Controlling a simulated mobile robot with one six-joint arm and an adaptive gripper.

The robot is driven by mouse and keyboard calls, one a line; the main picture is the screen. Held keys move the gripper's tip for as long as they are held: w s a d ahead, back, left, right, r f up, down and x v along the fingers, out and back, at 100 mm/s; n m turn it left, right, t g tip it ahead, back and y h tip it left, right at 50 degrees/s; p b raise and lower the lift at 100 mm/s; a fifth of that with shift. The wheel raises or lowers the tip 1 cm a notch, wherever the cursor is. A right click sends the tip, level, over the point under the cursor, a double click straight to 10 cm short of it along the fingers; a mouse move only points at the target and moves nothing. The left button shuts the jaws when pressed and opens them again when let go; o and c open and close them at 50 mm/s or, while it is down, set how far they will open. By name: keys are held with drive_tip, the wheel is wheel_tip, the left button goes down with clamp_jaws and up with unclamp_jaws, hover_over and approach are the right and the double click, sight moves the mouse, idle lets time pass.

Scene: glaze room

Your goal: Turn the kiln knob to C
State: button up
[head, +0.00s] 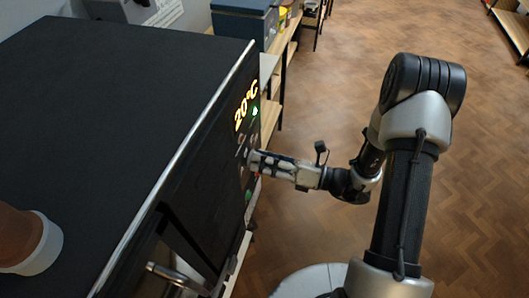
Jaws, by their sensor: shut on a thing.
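The kiln (110,110) is the large black box on the left, and I see its top and, at a steep angle, its front. Its lit display (246,106) reads 20°C, with a small green light beneath it. My gripper (252,162) reaches in from the right and its fingertips are at the front panel, below the display. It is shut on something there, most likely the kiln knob. The knob itself is hidden by the fingers, and its pointer and the letter marks cannot be read from this angle.
A metal handle (180,277) sticks out from the kiln front at the lower left. A brown pot with a pale base (36,247) stands on the kiln top. A blue-grey box (243,22) is on a shelf behind.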

drive_tip(key=shift+m+p, duration=3.05)
drive_tip(key=shift+m, duration=1.55)
drive_tip(key=o, duration=1.1)
drive_tip(key=v, duration=1.2)
